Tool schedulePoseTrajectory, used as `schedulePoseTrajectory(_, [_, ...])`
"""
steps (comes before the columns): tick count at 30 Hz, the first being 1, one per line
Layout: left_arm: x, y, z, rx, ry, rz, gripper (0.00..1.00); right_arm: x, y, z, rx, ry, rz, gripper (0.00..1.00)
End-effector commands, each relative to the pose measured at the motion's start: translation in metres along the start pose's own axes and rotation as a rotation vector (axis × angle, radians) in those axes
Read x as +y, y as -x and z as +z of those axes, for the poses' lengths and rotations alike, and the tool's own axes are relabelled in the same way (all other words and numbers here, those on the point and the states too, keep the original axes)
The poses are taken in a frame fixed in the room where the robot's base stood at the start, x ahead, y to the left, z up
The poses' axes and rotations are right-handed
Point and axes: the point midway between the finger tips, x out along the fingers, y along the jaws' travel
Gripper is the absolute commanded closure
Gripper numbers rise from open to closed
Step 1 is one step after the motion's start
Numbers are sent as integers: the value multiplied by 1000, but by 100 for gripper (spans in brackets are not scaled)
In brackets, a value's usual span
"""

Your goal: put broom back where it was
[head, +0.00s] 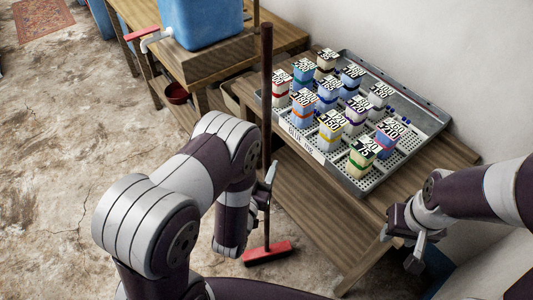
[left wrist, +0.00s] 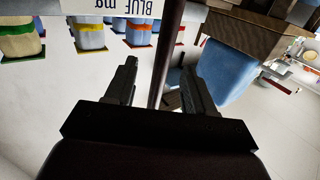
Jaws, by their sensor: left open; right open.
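The broom (head: 266,100) stands upright at the front edge of the wooden table, its dark handle rising above the tabletop and its red head (head: 267,253) low on the floor. My left gripper (head: 267,187) is open at the handle's lower half. My right gripper (head: 402,250) is open and empty, beside the table's right end.
A metal tray (head: 425,128) with several labelled cartons lies on the table (head: 310,190). A blue water container (head: 203,25) with a white tap stands on a wooden stand at the back. A red bowl (head: 176,94) sits below it. Open floor (head: 50,150) lies to the left.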

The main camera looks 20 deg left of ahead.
Motion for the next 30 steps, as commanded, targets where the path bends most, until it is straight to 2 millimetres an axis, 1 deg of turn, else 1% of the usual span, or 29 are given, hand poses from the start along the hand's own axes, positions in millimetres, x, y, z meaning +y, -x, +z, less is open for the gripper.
schedulePoseTrajectory(1, [0, 7, 1, -3, 0, 1, 46, 0, -1, 0, 0, 0, 0, 57])
schedulePoseTrajectory(3, [0, 12, 0, -8, 1, 0, 46, 0, -1, 0, 0, 0, 0, 57])
schedulePoseTrajectory(5, [-1, 7, 1, -48, 6, -6, 46, 0, -1, 0, 0, 0, 0, 57])
schedulePoseTrajectory(8, [-4, -15, 4, -223, 22, -21, 46, 0, 0, 0, 0, 0, 0, 57])
schedulePoseTrajectory(9, [-6, -22, 4, -317, 30, -26, 46, 0, 0, 0, 0, 0, 0, 57])
schedulePoseTrajectory(11, [-9, -24, 4, -468, 38, -30, 46, 0, -1, 0, 0, 0, 0, 57])
schedulePoseTrajectory(12, [-11, -21, 3, -569, 42, -30, 46, 0, -1, 0, 0, 0, 0, 57])
schedulePoseTrajectory(14, [-14, -9, -2, -722, 46, -30, 46, 0, -1, 0, 0, 0, 0, 57])
schedulePoseTrajectory(17, [-21, 32, -18, -996, 48, -28, 46, 0, -1, 0, 0, 0, 0, 57])
schedulePoseTrajectory(18, [-24, 52, -26, -1093, 45, -27, 46, 0, -1, 0, 0, 0, 0, 57])
schedulePoseTrajectory(21, [-29, 97, -41, -1285, 40, -27, 46, 0, -1, 0, 0, 0, 0, 57])
schedulePoseTrajectory(22, [-30, 108, -45, -1327, 39, -27, 46, 0, -1, 0, 0, 0, 0, 57])
schedulePoseTrajectory(24, [-32, 125, -51, -1392, 36, -28, 46, 0, -1, 0, 0, 0, 0, 57])
schedulePoseTrajectory(25, [-32, 129, -53, -1410, 36, -28, 46, 0, -1, 0, 0, 0, 0, 57])
schedulePoseTrajectory(27, [-33, 135, -54, -1433, 35, -28, 46, 0, -1, 0, 0, 0, 0, 57])
schedulePoseTrajectory(30, [-33, 136, -54, -1436, 35, -28, 46, 0, -1, 0, 0, 0, 0, 57])
